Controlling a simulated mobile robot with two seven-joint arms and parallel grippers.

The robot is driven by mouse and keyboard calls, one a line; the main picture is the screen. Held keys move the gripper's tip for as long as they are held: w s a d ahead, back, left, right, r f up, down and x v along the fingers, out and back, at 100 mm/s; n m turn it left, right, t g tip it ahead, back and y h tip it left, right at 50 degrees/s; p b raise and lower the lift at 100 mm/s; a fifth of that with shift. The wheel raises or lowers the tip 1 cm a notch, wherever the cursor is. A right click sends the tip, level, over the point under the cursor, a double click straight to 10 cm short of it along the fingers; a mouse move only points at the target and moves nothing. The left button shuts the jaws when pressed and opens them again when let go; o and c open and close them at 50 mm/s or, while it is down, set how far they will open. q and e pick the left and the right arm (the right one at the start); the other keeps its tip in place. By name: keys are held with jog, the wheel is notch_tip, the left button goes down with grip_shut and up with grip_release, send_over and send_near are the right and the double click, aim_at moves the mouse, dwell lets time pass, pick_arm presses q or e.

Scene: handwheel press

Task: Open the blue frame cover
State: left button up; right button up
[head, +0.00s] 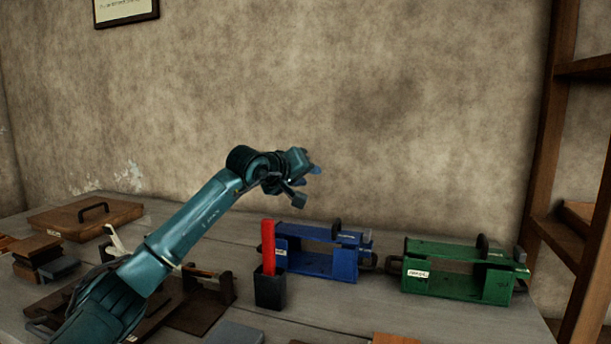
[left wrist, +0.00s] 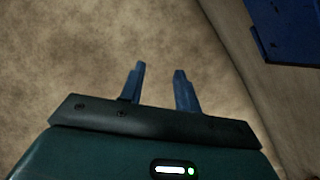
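The blue frame (head: 323,260) stands on the table, right of centre in the head view. Its long blue top part lies level along it, and I cannot tell clearly which piece is the cover. A blue corner, likely of this frame (left wrist: 285,30), shows at the top right in the left wrist view. My left gripper (head: 314,169) is in the air above and behind the frame's left end, apart from it. In the left wrist view its two blue fingers (left wrist: 160,88) stand apart with nothing between them. My right gripper is not in view.
A black cup (head: 269,288) holding a red bar (head: 268,245) stands in front of the blue frame's left end. A green frame (head: 455,277) stands to the right, near a wooden shelf (head: 545,150). A wooden case (head: 85,216) and several blocks lie left.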

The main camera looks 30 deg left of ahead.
pick_arm(q)
jog(key=shift+c, duration=0.3)
grip_shut()
dwell(0.4)
dwell(0.7)
jog(key=shift+o, duration=0.3)
grip_release()
jog(key=b+v, duration=0.1)
jog(key=v, duration=1.2)
jog(key=shift+s, duration=0.1)
